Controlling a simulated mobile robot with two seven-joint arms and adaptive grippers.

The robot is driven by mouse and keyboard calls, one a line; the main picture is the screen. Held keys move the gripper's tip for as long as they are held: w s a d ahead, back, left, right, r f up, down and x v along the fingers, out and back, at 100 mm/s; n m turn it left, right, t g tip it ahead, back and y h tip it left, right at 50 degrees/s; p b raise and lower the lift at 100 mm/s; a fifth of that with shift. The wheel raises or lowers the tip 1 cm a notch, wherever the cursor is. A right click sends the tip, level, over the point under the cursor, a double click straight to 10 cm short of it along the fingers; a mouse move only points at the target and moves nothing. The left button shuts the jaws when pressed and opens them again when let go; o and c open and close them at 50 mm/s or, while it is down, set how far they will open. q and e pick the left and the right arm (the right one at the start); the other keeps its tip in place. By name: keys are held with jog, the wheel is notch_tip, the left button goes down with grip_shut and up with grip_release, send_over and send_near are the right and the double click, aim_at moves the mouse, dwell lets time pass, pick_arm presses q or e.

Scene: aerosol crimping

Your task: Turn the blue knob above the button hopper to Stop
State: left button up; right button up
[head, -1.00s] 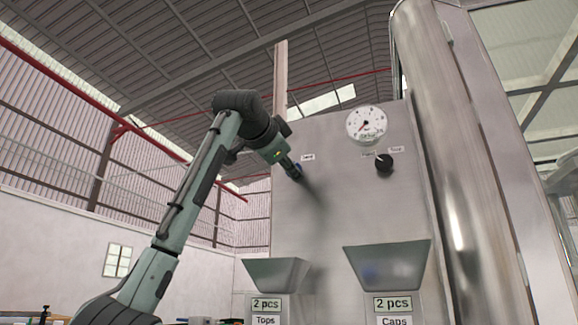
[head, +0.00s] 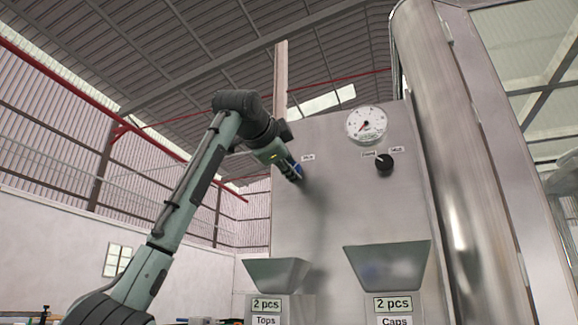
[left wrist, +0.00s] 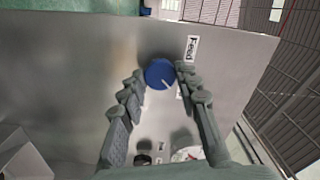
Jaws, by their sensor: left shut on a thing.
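The round blue knob (left wrist: 159,73) sits on the grey metal panel and shows between my left fingertips in the left wrist view. A white pointer mark on it points to the lower right there. A label reading "Feed" (left wrist: 192,48) is beside the knob; another label by a fingertip is partly hidden and unreadable. My left gripper (left wrist: 161,75) is shut on the knob, a finger at each side. In the head view, my left gripper (head: 296,174) reaches the panel's upper left and mostly covers the knob. My right gripper is not in view.
A round gauge (head: 366,124) and a black knob (head: 384,163) are on the panel to the right. Below are a hopper labelled "Tops" (head: 277,273) and one labelled "Caps" (head: 388,265). A steel column (head: 447,150) stands at the right.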

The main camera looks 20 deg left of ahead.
pick_arm(q)
jog(key=o, duration=1.2)
jog(key=shift+c, duration=0.2)
jog(key=s, duration=1.2)
jog(key=shift+a, duration=0.2)
